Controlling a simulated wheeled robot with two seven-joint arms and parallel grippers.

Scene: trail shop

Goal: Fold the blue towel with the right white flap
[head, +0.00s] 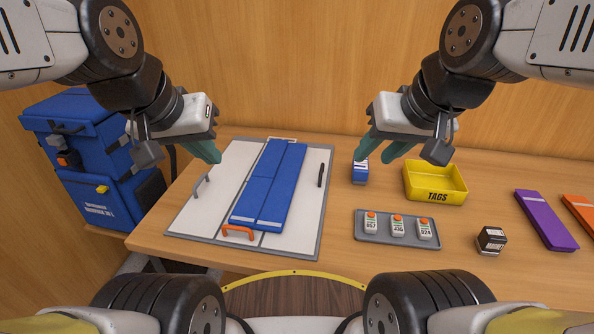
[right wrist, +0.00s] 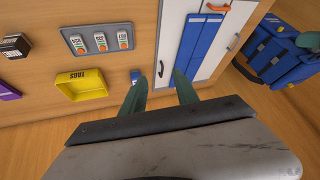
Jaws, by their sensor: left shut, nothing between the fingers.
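The blue towel (head: 270,185) lies on a white folding board (head: 204,205) with a grey border. It is a long strip with a seam along its length; it also shows in the right wrist view (right wrist: 189,52). The right white flap (head: 312,205) lies flat at the towel's right and carries a black handle (head: 321,174). The left flap has a grey handle (head: 201,185), and an orange handle (head: 238,232) sits at the near edge. My left gripper (head: 208,152) is shut and empty above the board's far left. My right gripper (head: 376,148) is open and empty, right of the board.
A small blue box (head: 360,173) stands below my right fingertips. Further right are a yellow TAGS bin (head: 435,183), a grey tray (head: 384,235) with three tagged items, a black box (head: 491,239), and purple (head: 545,219) and orange pieces. A blue bag (head: 85,165) stands at the left.

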